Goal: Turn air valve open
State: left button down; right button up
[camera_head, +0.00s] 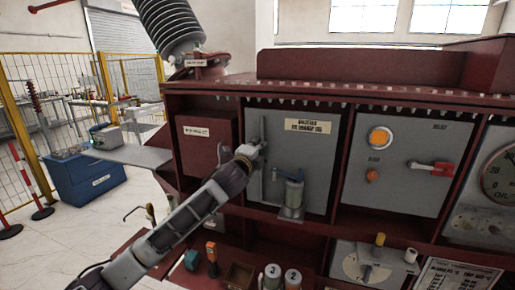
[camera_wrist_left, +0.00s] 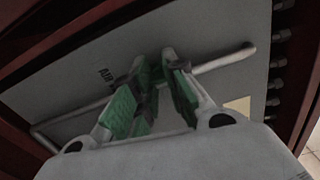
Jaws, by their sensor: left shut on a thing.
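The grey panel (camera_head: 328,155) with a yellow label holds a thin pipe (camera_head: 263,128) at its left side. My left gripper (camera_head: 257,150) is at this pipe, close to the panel face. In the left wrist view its green-padded fingers (camera_wrist_left: 158,88) are closed at the middle of the grey pipe (camera_wrist_left: 225,60). The air valve there is mostly hidden between the fingers, so its handle angle cannot be told. My right gripper is not in view.
A panel with a red-handled switch (camera_head: 432,168) is further right. Below are a shelf with jars (camera_head: 272,277) and small tools. A blue cabinet (camera_head: 86,180) and yellow fence stand left.

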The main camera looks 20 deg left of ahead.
pick_arm(q)
jog(key=shift+f+n, duration=0.1)
jog(key=shift+n, duration=0.4)
jog(key=c, duration=0.6)
grip_release()
jog(key=shift+c, duration=0.2)
jog(key=s, duration=1.2)
jog(key=shift+a, duration=0.2)
dwell(0.5)
